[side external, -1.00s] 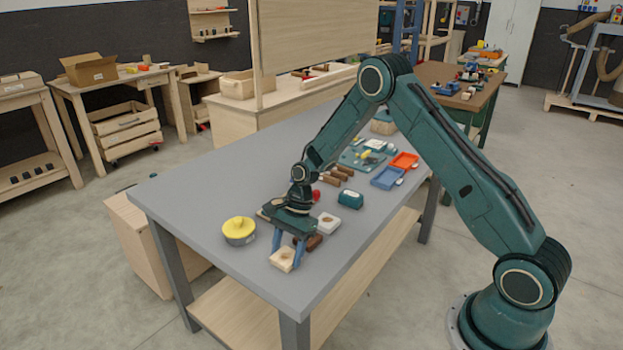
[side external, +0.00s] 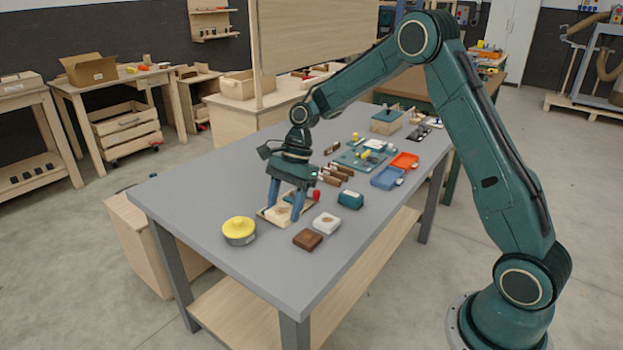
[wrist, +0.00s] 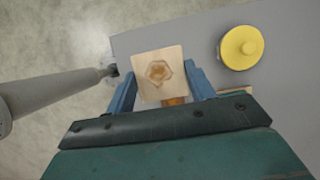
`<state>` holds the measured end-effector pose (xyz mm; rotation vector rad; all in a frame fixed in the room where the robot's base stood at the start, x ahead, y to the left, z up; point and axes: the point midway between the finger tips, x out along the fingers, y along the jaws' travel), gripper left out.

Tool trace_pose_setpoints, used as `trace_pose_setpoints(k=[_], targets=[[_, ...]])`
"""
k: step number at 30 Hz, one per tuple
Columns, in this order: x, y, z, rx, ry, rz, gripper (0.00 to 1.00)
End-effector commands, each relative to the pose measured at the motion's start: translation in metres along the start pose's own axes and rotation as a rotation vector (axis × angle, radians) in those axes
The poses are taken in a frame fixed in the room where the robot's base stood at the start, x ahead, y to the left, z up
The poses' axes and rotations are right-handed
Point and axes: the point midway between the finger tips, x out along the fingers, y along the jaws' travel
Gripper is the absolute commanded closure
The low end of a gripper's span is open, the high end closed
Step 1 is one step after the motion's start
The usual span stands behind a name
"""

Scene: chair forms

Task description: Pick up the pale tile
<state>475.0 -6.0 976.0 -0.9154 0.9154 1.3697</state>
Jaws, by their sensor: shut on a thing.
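The pale tile (wrist: 152,57), a square of light wood with a brown mark on its face, sits between the two blue fingers of my gripper (wrist: 160,78) in the wrist view. My gripper is shut on it. In the side view my gripper (side external: 284,208) points down over a shallow light wooden tray (side external: 263,216), with the pale tile (side external: 281,212) low between the fingers. I cannot tell from the side view whether the tile touches the tray. The fingers hide part of both.
A grey pot with a yellow lid (side external: 239,228) stands to the left. A brown block (side external: 308,239), a white block (side external: 326,223) and a teal box (side external: 350,200) stand to the right. Coloured trays and several wooden-handled tools lie behind. The near left tabletop is clear.

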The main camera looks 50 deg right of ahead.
Motion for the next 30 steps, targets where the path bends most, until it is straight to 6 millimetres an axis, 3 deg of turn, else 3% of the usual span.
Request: trace_pose_setpoints(k=[6, 12, 30], targets=[[-0.035, -0.001, 0.014, -0.002, 0.0, -0.003, 0.69], [-0.051, 0.0, 0.021, 0.0, 0.0, -0.002, 0.69], [-0.054, 0.0, 0.022, 0.0, 0.0, 0.0, 0.69]])
